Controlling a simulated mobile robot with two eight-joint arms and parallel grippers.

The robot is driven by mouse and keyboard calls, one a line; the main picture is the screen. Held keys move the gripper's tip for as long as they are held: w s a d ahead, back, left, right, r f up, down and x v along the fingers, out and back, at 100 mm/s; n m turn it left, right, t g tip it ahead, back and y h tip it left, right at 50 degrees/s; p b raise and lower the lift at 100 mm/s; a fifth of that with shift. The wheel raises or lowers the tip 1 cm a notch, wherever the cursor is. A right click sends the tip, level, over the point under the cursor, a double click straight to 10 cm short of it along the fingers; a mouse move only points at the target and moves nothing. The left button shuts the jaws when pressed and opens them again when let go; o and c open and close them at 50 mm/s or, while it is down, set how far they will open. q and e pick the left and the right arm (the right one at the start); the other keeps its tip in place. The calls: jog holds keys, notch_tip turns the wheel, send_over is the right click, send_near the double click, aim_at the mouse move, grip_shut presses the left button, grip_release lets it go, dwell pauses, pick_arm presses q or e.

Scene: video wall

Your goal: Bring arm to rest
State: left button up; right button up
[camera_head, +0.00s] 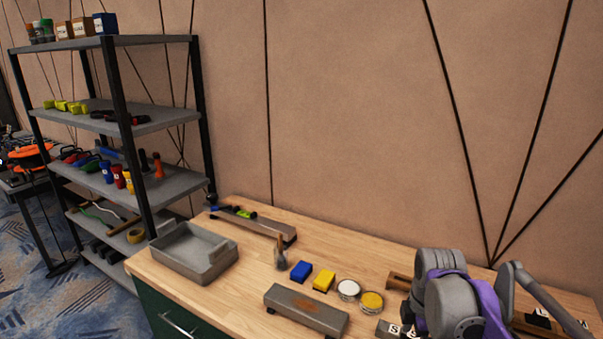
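Part of my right arm (453,297), grey and purple with rounded joints, shows at the lower right above the workbench. A thin grey link slants down from it to the right. It covers part of the bench's right end and the things there. No fingertips of my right gripper can be made out. My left arm and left gripper are not in view.
A metal shelf (170,186) with tools stands left. A wall rises behind.

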jog(key=s+a+f+m+t+p, duration=0.1)
jog(key=s+a+f+m+t, duration=0.1)
jog(key=s+m, duration=0.6)
jog(key=s+a+f+m+t+p, duration=0.1)
jog(key=s+a+f+m+t, duration=0.1)
jog(key=s+a+f+m, duration=0.3)
jog(key=s+m, duration=0.3)
jog(key=s, duration=0.1)
jog(key=shift+s+a+f+m, duration=0.15)
jog(key=shift+s+a+m, duration=0.15)
jog(key=shift+s+a, duration=0.05)
